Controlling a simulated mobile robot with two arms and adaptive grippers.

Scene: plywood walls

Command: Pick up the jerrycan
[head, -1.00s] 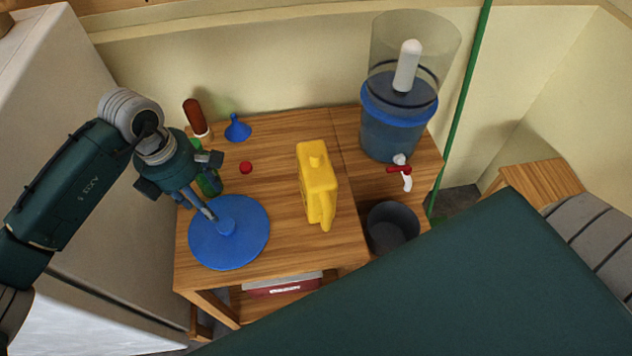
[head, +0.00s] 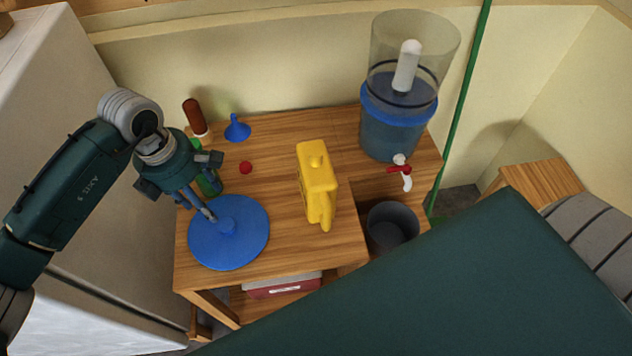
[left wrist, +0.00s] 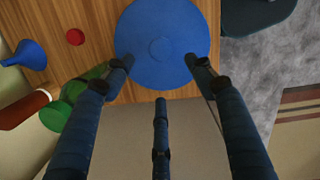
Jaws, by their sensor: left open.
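The yellow jerrycan (head: 317,185) stands upright on the wooden table, right of its middle, and nothing holds it. It does not show in the left wrist view. My left gripper (head: 207,213) is open and empty, over the round blue lid-like disc (head: 245,248) at the table's left. The jerrycan is well to the right of this gripper. In the left wrist view the spread fingers (left wrist: 160,72) point at the blue disc (left wrist: 160,22). Whether they touch it I cannot tell. My right gripper is not in view.
A water dispenser (head: 385,132) with a red-handled tap stands back right. A dark bucket (head: 392,224) is below it. Bare tabletop lies between disc and jerrycan.

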